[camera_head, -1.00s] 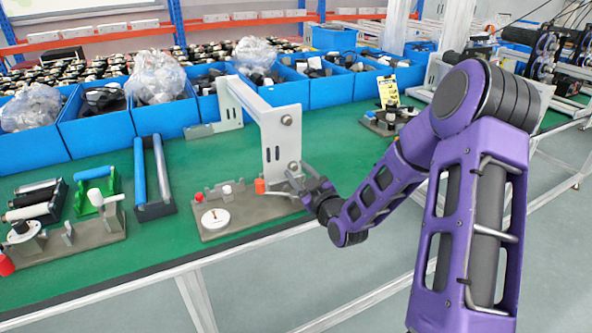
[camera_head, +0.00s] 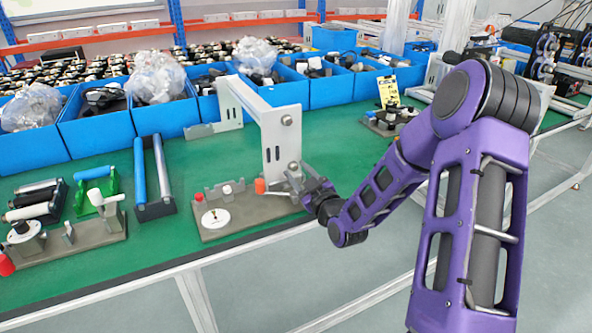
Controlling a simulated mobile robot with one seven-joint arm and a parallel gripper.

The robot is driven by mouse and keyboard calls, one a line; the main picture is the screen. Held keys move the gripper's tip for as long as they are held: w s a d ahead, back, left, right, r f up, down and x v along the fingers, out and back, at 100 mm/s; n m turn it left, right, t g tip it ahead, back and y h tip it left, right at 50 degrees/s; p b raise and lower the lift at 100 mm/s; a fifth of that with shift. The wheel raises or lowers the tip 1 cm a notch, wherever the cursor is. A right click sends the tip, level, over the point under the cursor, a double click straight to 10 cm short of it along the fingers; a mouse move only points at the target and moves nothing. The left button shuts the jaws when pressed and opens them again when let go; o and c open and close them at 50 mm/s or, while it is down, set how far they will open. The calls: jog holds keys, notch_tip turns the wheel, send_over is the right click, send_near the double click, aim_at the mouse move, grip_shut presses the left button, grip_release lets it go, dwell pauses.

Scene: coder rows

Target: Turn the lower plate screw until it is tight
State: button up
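An upright grey metal plate (camera_head: 272,147) with a long slot stands on the green bench, at the end of a metal bracket. The upper plate screw (camera_head: 287,120) shows near the plate's top. The lower plate screw (camera_head: 293,166) is near its foot, close above my fingertips. My gripper (camera_head: 297,180) is at the plate's lower right, beside or at the lower screw. I cannot tell whether it touches the screw, and its finger gap is too small to make out.
A grey fixture (camera_head: 240,212) with a white disc and an orange-red knob (camera_head: 260,186) lies just left of my gripper. Blue bins (camera_head: 165,118) line the back. A roller holder (camera_head: 155,208) and another fixture (camera_head: 90,238) stand left.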

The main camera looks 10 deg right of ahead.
jog(key=shift+s, duration=0.1)
jog(key=shift+v, duration=2.4)
jog(key=shift+d, duration=0.1)
